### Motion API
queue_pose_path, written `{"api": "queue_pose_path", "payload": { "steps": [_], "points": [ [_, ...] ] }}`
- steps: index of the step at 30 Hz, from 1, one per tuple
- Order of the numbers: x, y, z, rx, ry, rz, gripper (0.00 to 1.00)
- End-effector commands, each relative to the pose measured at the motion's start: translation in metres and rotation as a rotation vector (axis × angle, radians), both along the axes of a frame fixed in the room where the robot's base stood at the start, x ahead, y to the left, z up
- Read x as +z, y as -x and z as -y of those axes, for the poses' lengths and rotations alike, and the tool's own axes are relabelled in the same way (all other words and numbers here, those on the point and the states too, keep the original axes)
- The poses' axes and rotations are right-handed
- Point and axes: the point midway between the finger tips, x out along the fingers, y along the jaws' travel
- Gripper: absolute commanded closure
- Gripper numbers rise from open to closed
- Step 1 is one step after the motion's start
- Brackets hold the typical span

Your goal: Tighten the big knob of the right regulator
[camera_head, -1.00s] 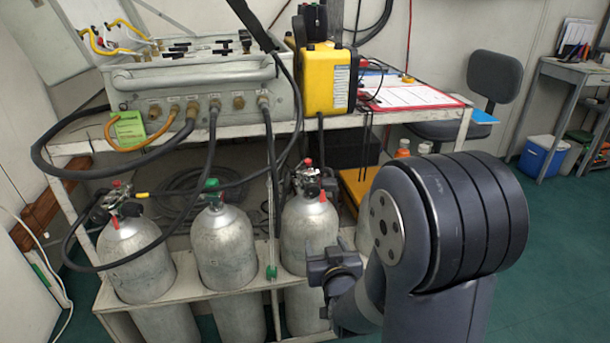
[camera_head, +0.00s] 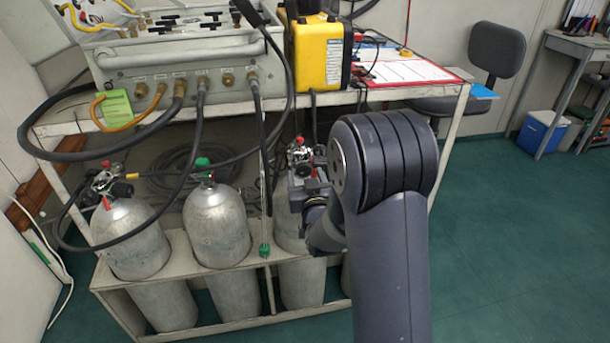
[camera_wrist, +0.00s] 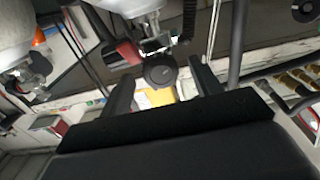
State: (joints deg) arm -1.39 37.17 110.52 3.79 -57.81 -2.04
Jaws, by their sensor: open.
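The right regulator (camera_head: 301,152) sits on top of the third tank from the left in the head view, partly hidden by my arm. Its big round black knob (camera_wrist: 160,71) shows in the wrist view, with metal regulator parts behind it. My gripper (camera_wrist: 161,76) is open, with one finger on each side of the knob in the picture. Clear gaps show between the knob and both fingers. I cannot tell how far the knob lies between or beyond the fingertips. In the head view my gripper (camera_head: 304,183) is just below the regulator, in front of the tank.
The left regulator (camera_head: 104,180) stands on the leftmost tank. A green-topped tank (camera_head: 216,228) stands between them in the rack. Black hoses hang from the air panel (camera_head: 190,65) on the bench above. A yellow box (camera_head: 318,52) stands beside the panel.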

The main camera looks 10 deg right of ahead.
Motion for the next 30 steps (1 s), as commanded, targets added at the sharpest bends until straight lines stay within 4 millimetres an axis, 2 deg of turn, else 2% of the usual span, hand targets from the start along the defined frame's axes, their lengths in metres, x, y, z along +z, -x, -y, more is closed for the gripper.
{"api": "queue_pose_path", "payload": {
  "steps": [6, 14, 30],
  "points": [
    [-0.0002, -0.0119, 0.0005, 0.0, 0.0, -0.001, 0.4],
    [-0.0001, -0.0122, 0.0004, 0.0, 0.0, -0.001, 0.4],
    [-0.0001, -0.0119, 0.0003, 0.0, 0.0, -0.001, 0.84]
  ]
}}
